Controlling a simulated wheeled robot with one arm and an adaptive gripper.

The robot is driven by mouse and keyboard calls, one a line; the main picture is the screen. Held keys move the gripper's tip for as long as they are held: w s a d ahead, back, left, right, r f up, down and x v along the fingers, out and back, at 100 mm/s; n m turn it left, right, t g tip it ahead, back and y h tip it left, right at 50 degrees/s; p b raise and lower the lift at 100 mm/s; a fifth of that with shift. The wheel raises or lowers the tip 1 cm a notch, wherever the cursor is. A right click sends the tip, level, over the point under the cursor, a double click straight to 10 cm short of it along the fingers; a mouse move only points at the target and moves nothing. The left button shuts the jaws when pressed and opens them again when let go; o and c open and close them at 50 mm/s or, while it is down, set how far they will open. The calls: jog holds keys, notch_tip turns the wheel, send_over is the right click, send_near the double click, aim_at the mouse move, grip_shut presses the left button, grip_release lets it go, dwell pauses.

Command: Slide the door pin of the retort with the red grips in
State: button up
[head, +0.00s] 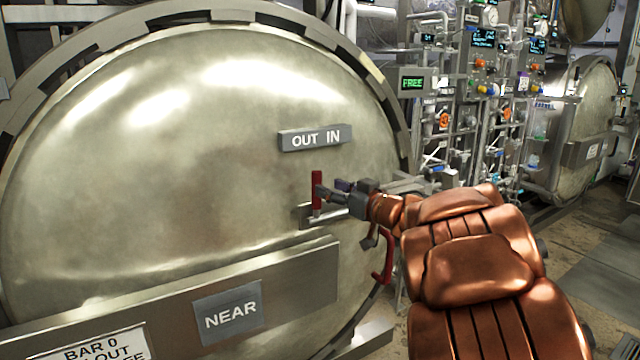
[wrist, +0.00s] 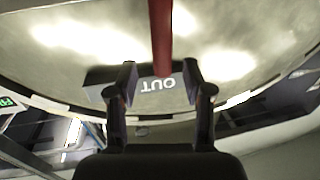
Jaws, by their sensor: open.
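The large round metal retort door (head: 150,150) fills the left of the head view. An upright red grip (head: 316,180) stands on a small metal bracket (head: 306,214) on the door, below the "OUT IN" plate (head: 315,138) and under its "OUT" side. My gripper (head: 323,193) is open at the red grip, coming from the right. In the wrist view the red grip (wrist: 161,35) comes down from the top edge, its end between my open fingertips (wrist: 160,78), with space on both sides. Whether the fingers reach fully around it is unclear. The pin itself is partly hidden by my gripper.
A curved red handle (head: 384,262) sits at the door's right rim, below my wrist. A metal beam with a "NEAR" sign (head: 227,312) crosses the lower door. A "FREE" display (head: 412,83), piping (head: 470,110) and a second round door (head: 585,130) stand to the right.

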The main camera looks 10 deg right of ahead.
aim_at(317, 183)
jog(key=x, duration=0.6)
jog(key=shift+s, duration=0.1)
jog(key=shift+c, duration=0.5)
grip_shut()
